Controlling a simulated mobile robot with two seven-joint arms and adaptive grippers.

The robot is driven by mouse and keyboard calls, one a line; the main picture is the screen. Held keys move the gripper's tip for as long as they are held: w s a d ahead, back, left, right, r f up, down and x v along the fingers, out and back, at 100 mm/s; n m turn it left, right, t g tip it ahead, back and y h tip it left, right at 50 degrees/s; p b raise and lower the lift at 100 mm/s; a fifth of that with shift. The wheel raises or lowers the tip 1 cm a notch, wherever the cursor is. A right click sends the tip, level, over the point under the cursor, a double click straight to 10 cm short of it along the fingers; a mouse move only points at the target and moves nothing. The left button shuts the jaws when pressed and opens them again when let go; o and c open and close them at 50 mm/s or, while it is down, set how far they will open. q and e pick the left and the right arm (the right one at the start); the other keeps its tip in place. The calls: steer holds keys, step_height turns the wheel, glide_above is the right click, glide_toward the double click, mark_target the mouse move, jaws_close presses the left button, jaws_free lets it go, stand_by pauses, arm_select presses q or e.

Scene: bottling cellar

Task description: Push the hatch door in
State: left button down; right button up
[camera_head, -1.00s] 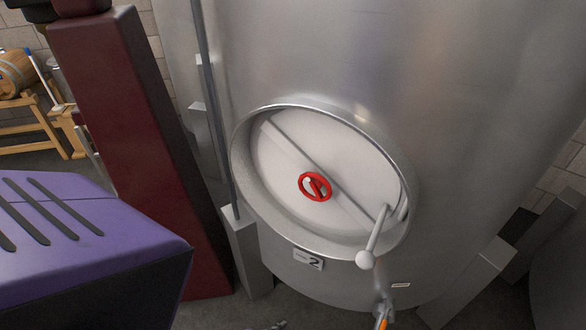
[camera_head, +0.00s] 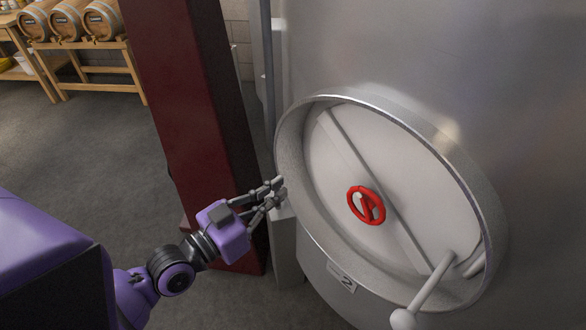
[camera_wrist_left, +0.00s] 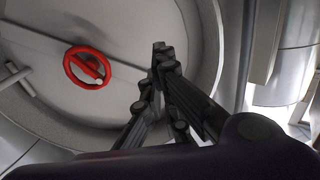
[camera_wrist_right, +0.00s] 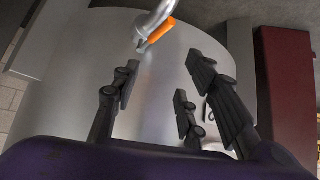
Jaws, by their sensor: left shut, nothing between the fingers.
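The hatch door (camera_head: 330,180) is a pale round plate with a diagonal bar and a red handwheel (camera_head: 366,205). It sits inside a wide metal ring (camera_head: 290,165) on a steel tank. I cannot tell whether it lies flush. A ball-ended lever (camera_head: 425,290) stands out at its lower right. My left gripper (camera_head: 279,190) is shut and empty, just left of the ring in the head view. In the left wrist view its fingers (camera_wrist_left: 160,65) lie before the door (camera_wrist_left: 125,25), right of the handwheel. My right gripper (camera_wrist_right: 160,80) is open and empty, beside the tank.
A dark red column (camera_head: 200,110) stands left of the tank, close behind my left gripper. A grey post stands between them. Barrels (camera_head: 75,22) rest on a wooden rack at the back left. An orange-handled valve (camera_wrist_right: 155,32) sticks out near my right gripper. Floor at left is clear.

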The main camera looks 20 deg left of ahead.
mark_target(329, 158)
arm_select(q)
steer(key=p+x, duration=0.2)
steer(key=x, duration=1.1)
steer(key=shift+p, duration=0.3)
steer(key=shift+w+d, duration=0.15)
steer(key=shift+w, duration=0.1)
arm_select(e)
steer(key=shift+a+r, duration=0.2)
steer(key=shift+r, duration=0.35)
steer(key=shift+a+r, duration=0.15)
steer(key=shift+r, duration=0.35)
arm_select(q)
steer(key=shift+f, duration=0.1)
arm_select(e)
steer(key=shift+s, duration=0.1)
